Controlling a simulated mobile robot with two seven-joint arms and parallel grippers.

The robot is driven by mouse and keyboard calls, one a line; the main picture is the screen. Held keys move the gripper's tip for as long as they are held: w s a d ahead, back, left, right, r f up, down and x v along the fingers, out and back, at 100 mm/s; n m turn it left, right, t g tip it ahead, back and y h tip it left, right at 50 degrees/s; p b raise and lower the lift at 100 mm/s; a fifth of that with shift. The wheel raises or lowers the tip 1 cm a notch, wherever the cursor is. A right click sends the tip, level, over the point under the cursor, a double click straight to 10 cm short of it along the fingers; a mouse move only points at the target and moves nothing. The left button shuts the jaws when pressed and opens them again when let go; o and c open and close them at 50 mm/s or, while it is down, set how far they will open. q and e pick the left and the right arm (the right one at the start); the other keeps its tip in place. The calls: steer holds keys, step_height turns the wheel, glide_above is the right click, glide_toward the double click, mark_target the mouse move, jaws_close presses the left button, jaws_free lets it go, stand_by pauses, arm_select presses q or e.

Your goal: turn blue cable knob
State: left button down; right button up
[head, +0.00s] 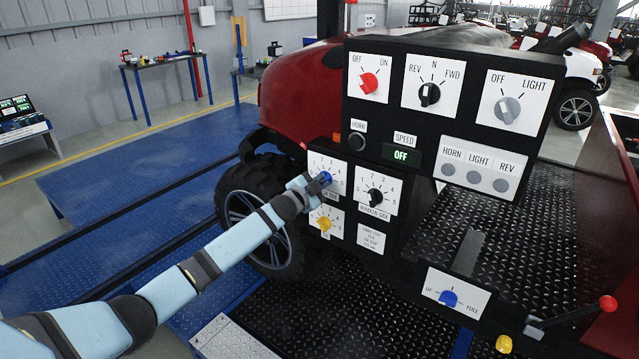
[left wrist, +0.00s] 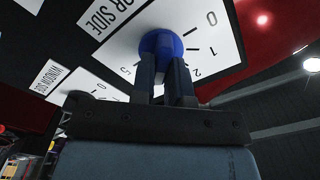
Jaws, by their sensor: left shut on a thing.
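The blue cable knob (left wrist: 161,43) sits on a white numbered plate on the black control panel. In the head view the knob (head: 325,177) is partly hidden by my left gripper (head: 316,183). My left gripper comes in from the left and is shut on the knob; in the left wrist view its two dark fingers (left wrist: 165,78) are on either side of the knob's grip. Part of the plate's scale, with 0, 1, 2 and 5 readable, shows around the knob. My right gripper is not in view.
A black knob (head: 375,197) is right of the blue one and a yellow knob (head: 324,223) is below it. Red, black and grey switches are above. A lower plate (head: 455,294) has a blue dial. A tyre (head: 262,215) is behind my left arm.

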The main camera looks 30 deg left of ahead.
arm_select(q)
steer(key=shift+f+m, duration=0.1)
steer(key=shift+m, duration=0.4)
steer(key=c, duration=1.1)
jaws_free()
steer(key=shift+s, duration=0.1)
steer(key=s, duration=0.4)
steer(key=s+a+b, duration=0.1)
steer(key=s, duration=0.4)
steer(key=s+a, duration=0.1)
steer(key=s, duration=0.3)
steer(key=shift+s, duration=0.25)
